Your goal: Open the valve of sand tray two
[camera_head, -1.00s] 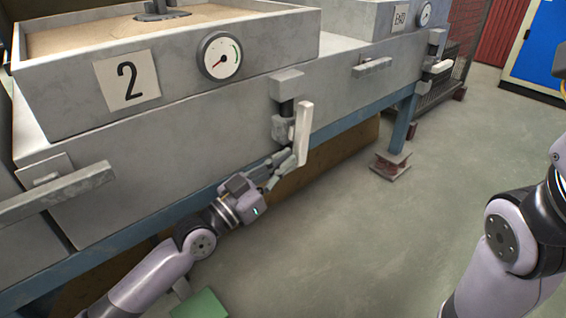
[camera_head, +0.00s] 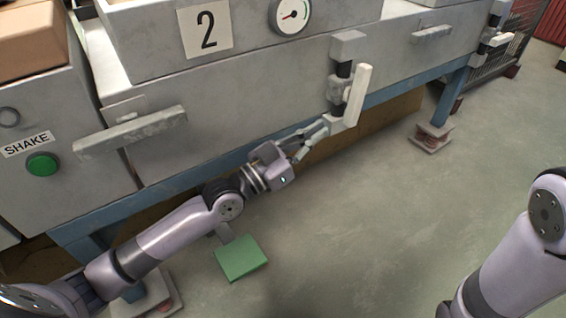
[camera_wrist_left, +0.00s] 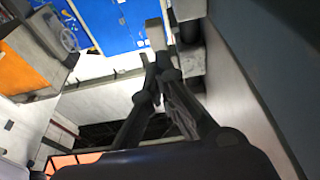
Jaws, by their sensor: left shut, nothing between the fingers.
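Sand tray two (camera_head: 150,45) is a grey box at the top, with a "2" label (camera_head: 205,28) and a round gauge (camera_head: 289,15). Its valve (camera_head: 347,46) hangs at the lower front edge. The valve's pale lever (camera_head: 358,92) points mostly downward, tilted slightly. My left gripper (camera_head: 324,124) is shut and empty, with its fingertips close to the left of the lever's lower end. I cannot tell whether they touch. In the left wrist view, the shut fingers (camera_wrist_left: 153,78) point at a pale upright bar (camera_wrist_left: 156,34), probably the lever. My right gripper is out of view.
A grey horizontal handle (camera_head: 130,131) sticks out at left, near the SHAKE panel's green button (camera_head: 42,164). A blue frame (camera_head: 210,180) runs under the tray. A green pedal (camera_head: 240,257) lies on the floor.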

